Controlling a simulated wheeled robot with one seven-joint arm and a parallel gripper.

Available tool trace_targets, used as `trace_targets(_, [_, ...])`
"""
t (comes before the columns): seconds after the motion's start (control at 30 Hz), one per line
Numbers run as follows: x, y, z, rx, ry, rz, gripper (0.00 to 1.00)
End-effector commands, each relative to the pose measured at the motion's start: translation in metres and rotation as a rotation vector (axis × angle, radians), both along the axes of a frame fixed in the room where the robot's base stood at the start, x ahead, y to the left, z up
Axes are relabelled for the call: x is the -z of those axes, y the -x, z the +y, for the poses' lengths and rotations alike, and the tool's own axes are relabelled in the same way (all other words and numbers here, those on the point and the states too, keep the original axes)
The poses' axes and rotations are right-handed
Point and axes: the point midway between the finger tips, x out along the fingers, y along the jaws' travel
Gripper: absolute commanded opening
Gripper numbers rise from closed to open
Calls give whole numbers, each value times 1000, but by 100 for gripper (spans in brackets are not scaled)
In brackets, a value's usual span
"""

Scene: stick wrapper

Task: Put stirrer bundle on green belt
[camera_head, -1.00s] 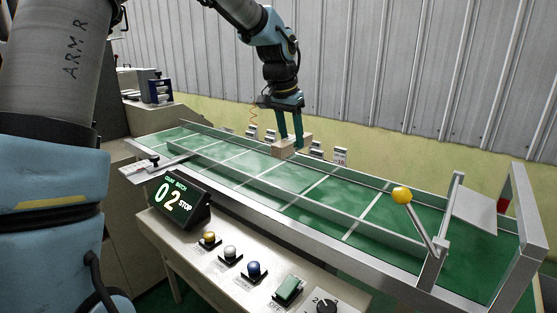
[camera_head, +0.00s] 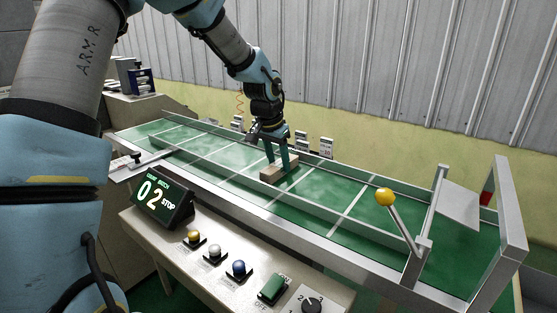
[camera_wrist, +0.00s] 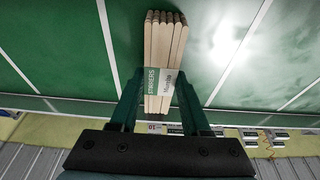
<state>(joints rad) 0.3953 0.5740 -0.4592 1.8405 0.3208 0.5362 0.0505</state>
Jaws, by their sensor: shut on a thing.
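The stirrer bundle (camera_head: 271,175) is a light wooden bunch of several sticks with a paper band. In the wrist view the bundle (camera_wrist: 158,45) points away from me, and its band (camera_wrist: 159,84) shows printed lettering. My gripper (camera_head: 279,165), with dark green fingers, is shut on the bundle, one finger on each side of the band. The green belt (camera_head: 340,186) has white cross lines and lies under the bundle. The bundle is low over the middle of the belt; I cannot tell whether it touches the surface.
A metal divider rail (camera_head: 312,207) runs along the belt. A lever with a yellow ball (camera_head: 384,197) stands at the right. A control panel with a counter display (camera_head: 161,196), several buttons and a dial (camera_head: 312,305) lies in front. Small labelled cards (camera_head: 326,147) stand behind.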

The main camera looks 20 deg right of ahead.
Motion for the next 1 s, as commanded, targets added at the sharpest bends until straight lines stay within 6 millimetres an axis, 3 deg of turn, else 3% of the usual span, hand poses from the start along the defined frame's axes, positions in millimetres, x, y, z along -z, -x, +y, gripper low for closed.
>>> trace_targets(0.27, [2,0,0,0,0,0,0])
trace_targets(0.3, [2,0,0,0,0,0,50])
trace_targets(0.53, [1,0,0,0,0,0,76])
trace_targets(0.87, [-3,0,0,0,0,-1,77])
trace_targets(1.0, [-19,1,4,-1,2,-5,77])
